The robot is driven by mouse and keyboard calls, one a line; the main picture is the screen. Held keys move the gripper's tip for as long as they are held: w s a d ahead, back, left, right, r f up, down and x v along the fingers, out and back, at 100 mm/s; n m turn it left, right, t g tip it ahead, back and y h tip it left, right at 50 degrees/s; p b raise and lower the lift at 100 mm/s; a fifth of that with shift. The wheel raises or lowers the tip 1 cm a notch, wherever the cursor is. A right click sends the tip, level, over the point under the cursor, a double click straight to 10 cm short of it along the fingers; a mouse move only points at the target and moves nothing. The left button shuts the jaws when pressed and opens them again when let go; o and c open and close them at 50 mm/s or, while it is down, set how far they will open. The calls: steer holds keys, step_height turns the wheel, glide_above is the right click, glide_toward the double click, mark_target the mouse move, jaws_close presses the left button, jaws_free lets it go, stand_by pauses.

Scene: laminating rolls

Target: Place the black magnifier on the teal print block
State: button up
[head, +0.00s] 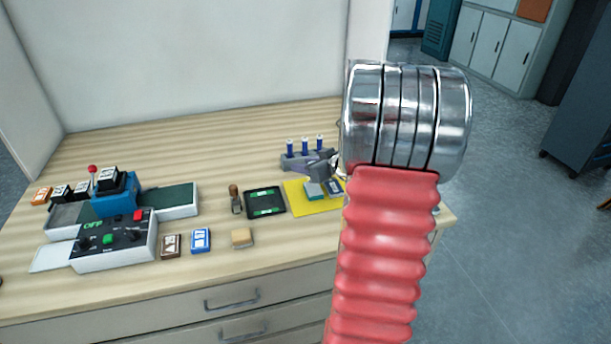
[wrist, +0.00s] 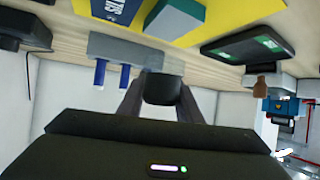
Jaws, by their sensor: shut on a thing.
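The black magnifier (wrist: 163,88) is a short dark cylinder between the two fingers of my gripper (wrist: 161,80) in the wrist view. The gripper is shut on it. In the head view my gripper (head: 323,169) is just behind the teal print block (head: 313,190), partly hidden by my arm, and the magnifier is hard to make out there. The teal block lies on the yellow mat (head: 301,208). In the wrist view the teal block (wrist: 176,18) is at the top, apart from the magnifier, with a grey rack between the mat and the lower edge.
The grey rack (head: 297,163) with blue-topped pegs stands behind the mat, close to my gripper. A blue printed block (head: 335,187) lies beside the teal one. A black tray (head: 265,202) and a wooden-handled stamp (head: 235,199) are left of the mat. A machine (head: 113,240) stands far left.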

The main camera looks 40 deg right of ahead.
steer(key=shift+f, duration=1.85)
steer(key=o, duration=1)
steer(key=shift+f, duration=0.1)
steer(key=shift+o, duration=0.2)
steer(key=v, duration=1.2)
steer(key=shift+a, duration=0.1)
